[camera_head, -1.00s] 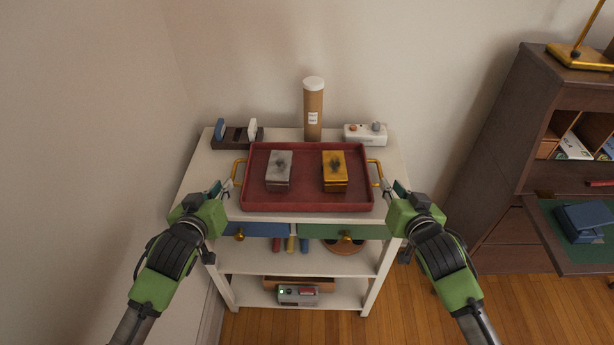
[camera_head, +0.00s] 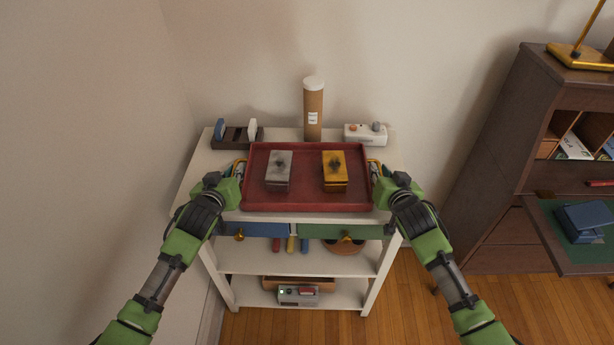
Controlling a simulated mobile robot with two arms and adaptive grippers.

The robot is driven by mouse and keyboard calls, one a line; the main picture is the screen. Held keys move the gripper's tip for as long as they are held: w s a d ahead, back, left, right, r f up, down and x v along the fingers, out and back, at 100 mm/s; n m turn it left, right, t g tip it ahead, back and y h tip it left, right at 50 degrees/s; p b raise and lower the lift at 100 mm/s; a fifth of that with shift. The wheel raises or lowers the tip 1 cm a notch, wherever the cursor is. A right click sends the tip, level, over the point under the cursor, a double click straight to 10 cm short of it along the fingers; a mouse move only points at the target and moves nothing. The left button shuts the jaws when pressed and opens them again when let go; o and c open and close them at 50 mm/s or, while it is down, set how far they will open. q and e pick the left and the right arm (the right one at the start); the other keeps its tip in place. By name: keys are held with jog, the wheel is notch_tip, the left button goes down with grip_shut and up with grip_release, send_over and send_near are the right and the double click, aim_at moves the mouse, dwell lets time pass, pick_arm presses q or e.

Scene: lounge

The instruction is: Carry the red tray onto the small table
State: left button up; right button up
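The red tray (camera_head: 307,199) lies flat on top of a white shelf unit (camera_head: 190,181). A grey lidded box (camera_head: 279,172) and a gold lidded box (camera_head: 335,172) stand in it. My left gripper (camera_head: 238,172) is at the tray's left brass handle, and my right gripper (camera_head: 376,170) is at the right brass handle. The fingers overlap the handles and are small and partly hidden, so I cannot tell whether they are closed on them. No small table can be made out apart from this shelf unit.
Behind the tray stand a brown tube with a white cap (camera_head: 313,110), a dark holder (camera_head: 237,137) and a white device (camera_head: 365,134). A dark wooden desk (camera_head: 497,160) stands at the right. Wood floor (camera_head: 405,305) shows between. A wall is close on the left.

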pick_arm(q)
grip_shut()
pick_arm(e)
grip_shut()
